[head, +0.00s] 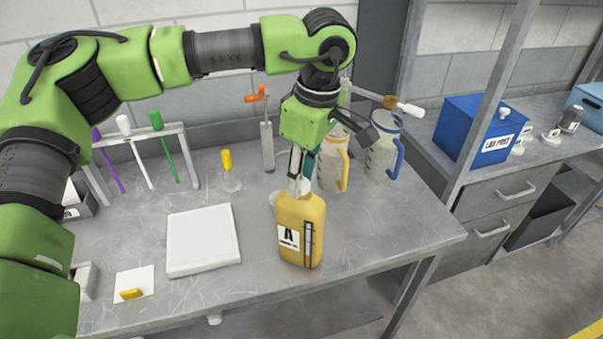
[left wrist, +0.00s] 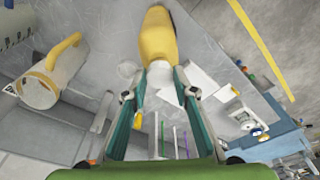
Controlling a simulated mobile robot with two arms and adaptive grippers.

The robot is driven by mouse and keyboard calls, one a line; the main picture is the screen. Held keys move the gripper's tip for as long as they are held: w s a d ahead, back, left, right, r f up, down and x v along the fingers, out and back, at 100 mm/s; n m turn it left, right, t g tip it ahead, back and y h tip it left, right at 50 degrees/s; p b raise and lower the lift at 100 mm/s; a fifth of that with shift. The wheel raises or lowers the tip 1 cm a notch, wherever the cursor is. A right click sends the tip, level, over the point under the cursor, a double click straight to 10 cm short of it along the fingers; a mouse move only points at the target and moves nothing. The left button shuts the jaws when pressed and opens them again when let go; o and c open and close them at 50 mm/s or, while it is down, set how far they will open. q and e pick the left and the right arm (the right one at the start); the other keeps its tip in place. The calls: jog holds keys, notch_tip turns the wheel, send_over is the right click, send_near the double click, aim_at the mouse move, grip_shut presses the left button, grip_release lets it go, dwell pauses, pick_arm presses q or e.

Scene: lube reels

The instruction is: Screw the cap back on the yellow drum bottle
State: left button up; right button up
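The yellow drum bottle (head: 302,225), with a white "A" label, stands upright near the front of the grey bench. It also shows in the left wrist view (left wrist: 158,38). My left gripper (head: 300,186) points down at the bottle's top from above. In the left wrist view, its two fingertips (left wrist: 162,76) are close together on either side of a small pale piece at the bottle's mouth, which looks like the cap. The fingers largely hide the neck, so I cannot tell how the cap sits on the thread. My right gripper is not in view.
A white tray (head: 204,240) lies left of the bottle. Behind it stand a rack (head: 135,135) with coloured sticks and a yellow-handled tool (head: 227,165). Clear jugs with yellow (head: 333,165) and blue (head: 384,150) handles stand behind right. The bench's right front is clear.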

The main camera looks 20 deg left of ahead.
pick_arm(q)
jog(key=shift+s+f+m, duration=0.1)
jog(key=shift+m, duration=1.1)
jog(key=m, duration=0.3)
jog(key=shift+m+t+b, duration=0.3)
jog(key=shift+t+b, duration=0.1)
jog(key=o, duration=1.1)
jog(key=shift+o, duration=0.5)
jog(key=shift+o, duration=1.3)
jog(key=shift+r, duration=0.2)
jog(key=shift+h, duration=0.3)
jog(key=shift+r+p, duration=1.8)
jog(key=shift+r, duration=1.15)
